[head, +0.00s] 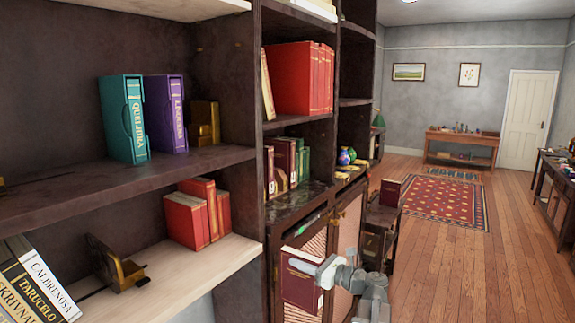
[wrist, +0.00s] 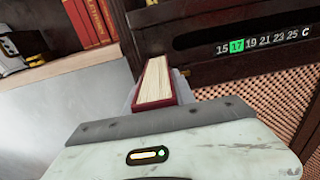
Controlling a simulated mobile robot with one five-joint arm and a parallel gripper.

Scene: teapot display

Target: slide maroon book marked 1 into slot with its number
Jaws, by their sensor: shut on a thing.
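My gripper (head: 318,272) is shut on a maroon book (head: 300,280), held upright in front of the cabinet doors at lower middle. In the wrist view the book (wrist: 156,82) shows its cream page edge and maroon cover, pointing away from my gripper. Its number cannot be seen. A dark panel ahead carries a number strip (wrist: 262,43) reading 15, 17, 19, 21, 23, 25, C, with 17 lit green. No slot marked 1 can be made out. A second maroon book (head: 389,192) stands on a small dark stand to the right.
The tall dark bookcase (head: 70,190) fills the left, with red books (head: 300,78), a teal book (head: 123,118) and a purple book (head: 166,113). Small vases (head: 344,157) stand on the cabinet ledge. Open wooden floor (head: 440,260) and a patterned rug (head: 445,200) lie right.

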